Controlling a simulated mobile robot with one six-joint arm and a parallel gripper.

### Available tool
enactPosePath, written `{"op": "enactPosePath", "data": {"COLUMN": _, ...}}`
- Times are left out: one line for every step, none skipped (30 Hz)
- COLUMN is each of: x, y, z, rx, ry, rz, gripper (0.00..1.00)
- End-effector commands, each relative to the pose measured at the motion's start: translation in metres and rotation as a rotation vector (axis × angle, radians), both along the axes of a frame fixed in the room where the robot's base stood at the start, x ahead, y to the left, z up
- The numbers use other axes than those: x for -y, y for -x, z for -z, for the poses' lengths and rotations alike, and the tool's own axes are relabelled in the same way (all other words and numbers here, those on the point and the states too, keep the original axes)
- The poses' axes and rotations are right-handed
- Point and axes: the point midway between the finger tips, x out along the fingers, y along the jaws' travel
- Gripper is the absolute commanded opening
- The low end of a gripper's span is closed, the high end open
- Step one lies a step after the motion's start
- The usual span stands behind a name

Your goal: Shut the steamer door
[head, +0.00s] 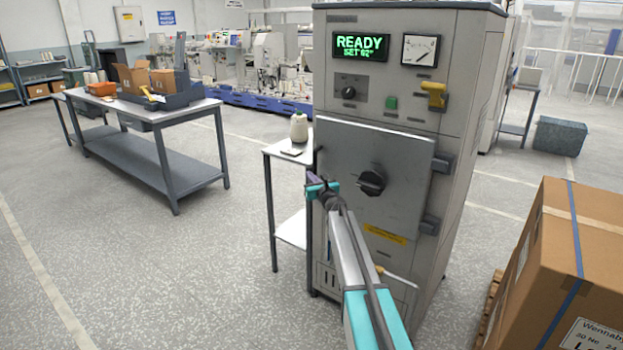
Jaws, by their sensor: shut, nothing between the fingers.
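The steamer (455,75) is a tall grey cabinet right of centre in the head view. My gripper (313,179) is shut and empty, in front of the door's left edge and left of the knob. I cannot tell whether it touches the door. My arm covers the lower left part of the door.
A strapped cardboard box (565,260) fills the lower right. A workbench (150,115) with boxes stands at left. The display (361,47) reads READY. The floor at left is clear.

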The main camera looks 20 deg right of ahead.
Motion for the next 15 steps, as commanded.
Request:
{"op": "enactPosePath", "data": {"x": -0.004, "y": 0.004, "z": 0.001, "rx": 0.000, "ry": 0.000, "rz": 0.000, "gripper": 0.00}}
{"op": "enactPosePath", "data": {"x": -0.006, "y": 0.006, "z": 0.001, "rx": 0.000, "ry": 0.000, "rz": 0.000, "gripper": 0.00}}
{"op": "enactPosePath", "data": {"x": -0.009, "y": 0.009, "z": 0.001, "rx": 0.000, "ry": 0.001, "rz": 0.000, "gripper": 0.00}}
{"op": "enactPosePath", "data": {"x": -0.011, "y": 0.011, "z": 0.001, "rx": 0.000, "ry": 0.001, "rz": 0.001, "gripper": 0.00}}
{"op": "enactPosePath", "data": {"x": -0.013, "y": 0.013, "z": 0.001, "rx": 0.000, "ry": 0.001, "rz": 0.001, "gripper": 0.00}}
{"op": "enactPosePath", "data": {"x": -0.016, "y": 0.016, "z": 0.001, "rx": 0.000, "ry": 0.001, "rz": 0.001, "gripper": 0.00}}
{"op": "enactPosePath", "data": {"x": -0.019, "y": 0.018, "z": 0.001, "rx": 0.000, "ry": 0.001, "rz": 0.001, "gripper": 0.00}}
{"op": "enactPosePath", "data": {"x": -0.021, "y": 0.021, "z": 0.001, "rx": 0.000, "ry": 0.001, "rz": 0.001, "gripper": 0.00}}
{"op": "enactPosePath", "data": {"x": -0.024, "y": 0.024, "z": 0.000, "rx": 0.000, "ry": 0.000, "rz": 0.001, "gripper": 0.00}}
{"op": "enactPosePath", "data": {"x": -0.026, "y": 0.026, "z": 0.000, "rx": 0.000, "ry": 0.000, "rz": 0.000, "gripper": 0.00}}
{"op": "enactPosePath", "data": {"x": -0.028, "y": 0.028, "z": 0.000, "rx": 0.000, "ry": 0.000, "rz": 0.000, "gripper": 0.00}}
{"op": "enactPosePath", "data": {"x": -0.031, "y": 0.031, "z": 0.000, "rx": 0.000, "ry": 0.000, "rz": 0.000, "gripper": 0.00}}
{"op": "enactPosePath", "data": {"x": -0.033, "y": 0.034, "z": 0.000, "rx": 0.000, "ry": 0.000, "rz": 0.000, "gripper": 0.00}}
{"op": "enactPosePath", "data": {"x": -0.035, "y": 0.036, "z": 0.000, "rx": 0.000, "ry": 0.000, "rz": 0.000, "gripper": 0.00}}
{"op": "enactPosePath", "data": {"x": -0.038, "y": 0.039, "z": 0.000, "rx": 0.000, "ry": 0.000, "rz": 0.000, "gripper": 0.00}}
